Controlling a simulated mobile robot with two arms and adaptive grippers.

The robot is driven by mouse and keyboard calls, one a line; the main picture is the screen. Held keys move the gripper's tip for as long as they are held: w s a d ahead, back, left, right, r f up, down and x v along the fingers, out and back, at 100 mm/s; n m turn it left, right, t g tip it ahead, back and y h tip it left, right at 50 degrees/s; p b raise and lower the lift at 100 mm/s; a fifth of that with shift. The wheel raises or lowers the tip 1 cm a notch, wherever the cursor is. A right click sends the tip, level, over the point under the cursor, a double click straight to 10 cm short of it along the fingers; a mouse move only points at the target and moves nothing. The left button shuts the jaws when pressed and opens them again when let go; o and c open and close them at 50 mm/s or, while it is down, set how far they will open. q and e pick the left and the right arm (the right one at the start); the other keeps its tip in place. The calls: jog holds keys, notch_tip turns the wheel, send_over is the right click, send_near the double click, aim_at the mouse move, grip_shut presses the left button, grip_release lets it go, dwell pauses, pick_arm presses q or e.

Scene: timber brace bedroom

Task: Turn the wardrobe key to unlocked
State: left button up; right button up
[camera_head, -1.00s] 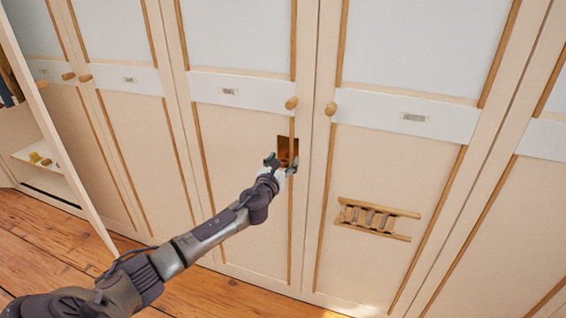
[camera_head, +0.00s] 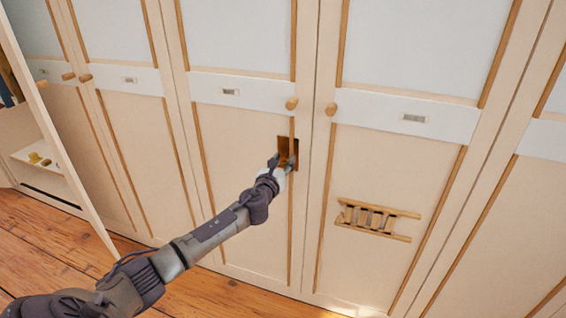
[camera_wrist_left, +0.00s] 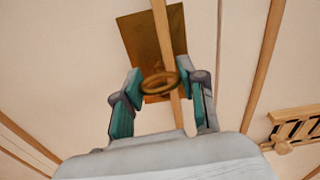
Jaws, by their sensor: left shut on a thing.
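The wardrobe key shows its ring-shaped brass bow (camera_wrist_left: 158,83) in the left wrist view, in front of a brass plate (camera_wrist_left: 135,35) on the wardrobe door. The plate also shows in the head view (camera_head: 283,143), with a thin wooden strip running across it. My left gripper (camera_head: 281,163) is at the lower part of the plate. In the left wrist view, its two teal-sided fingers (camera_wrist_left: 160,88) stand on either side of the bow, shut on the key. The key's shaft and the keyhole are hidden, and I cannot tell the lock state. My right gripper is not in view.
A small wooden rack (camera_head: 378,219) is on the door to the right. An open door (camera_head: 60,140) stands at the left. Wooden floor (camera_head: 60,250) lies below.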

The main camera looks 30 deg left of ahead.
pick_arm(q)
jog(key=n, duration=0.8)
jog(key=shift+n+b, duration=0.35)
jog(key=shift+n, duration=0.05)
jog(key=n, duration=0.4)
jog(key=shift+n, duration=2)
jog(key=o, duration=1.2)
jog(key=shift+c, duration=0.2)
jog(key=shift+s, duration=0.15)
